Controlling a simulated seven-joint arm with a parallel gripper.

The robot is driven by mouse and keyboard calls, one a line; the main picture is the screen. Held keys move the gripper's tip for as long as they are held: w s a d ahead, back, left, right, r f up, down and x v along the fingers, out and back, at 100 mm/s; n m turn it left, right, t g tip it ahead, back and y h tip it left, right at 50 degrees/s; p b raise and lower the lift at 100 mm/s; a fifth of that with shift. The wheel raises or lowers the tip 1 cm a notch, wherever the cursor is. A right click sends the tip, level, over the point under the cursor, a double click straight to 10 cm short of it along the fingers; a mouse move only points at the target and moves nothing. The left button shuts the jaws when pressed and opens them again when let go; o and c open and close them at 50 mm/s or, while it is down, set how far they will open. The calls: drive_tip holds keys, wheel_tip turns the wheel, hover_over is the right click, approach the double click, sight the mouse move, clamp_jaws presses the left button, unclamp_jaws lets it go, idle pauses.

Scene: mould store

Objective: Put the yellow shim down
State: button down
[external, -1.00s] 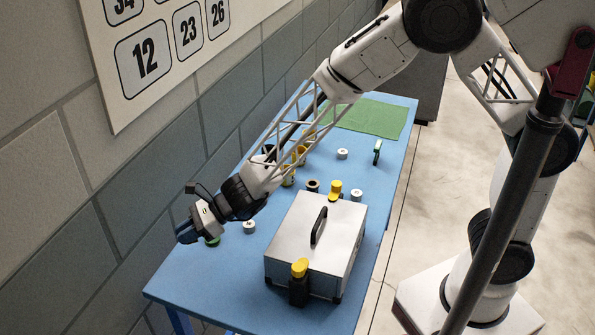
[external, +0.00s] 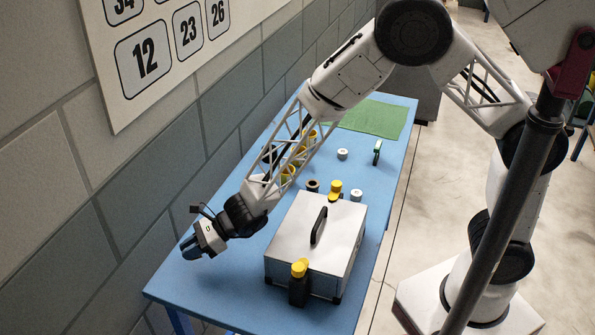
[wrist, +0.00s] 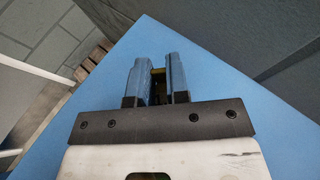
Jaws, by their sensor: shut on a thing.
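My gripper (external: 190,248) is low over the near left part of the blue table (external: 172,287), left of the grey metal case. In the wrist view, my gripper (wrist: 159,68) has its two blue fingers nearly closed on the yellow shim (wrist: 158,73). Only a small dark-yellow patch of the shim shows between the fingers. The shim cannot be made out in the external view. I cannot tell whether it touches the table.
The metal case (external: 290,246) with a black handle stands right of my gripper. A yellow-capped black bottle (external: 299,285) stands at its front. Small rings, yellow items and a green mat (external: 372,119) lie farther back. The table's near corner is bare.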

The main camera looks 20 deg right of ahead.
sight(194, 266)
drive_tip(key=shift+f, duration=1.85)
drive_tip(key=shift+f, duration=0.15)
drive_tip(key=c, duration=1.1)
unclamp_jaws()
drive_tip(key=shift+d+r, duration=0.1)
drive_tip(key=shift+r, duration=0.1)
drive_tip(key=shift+v, duration=1.2)
wheel_tip(194, 266, up, 7)
drive_tip(key=shift+d, duration=0.2)
drive_tip(key=shift+r, duration=0.1)
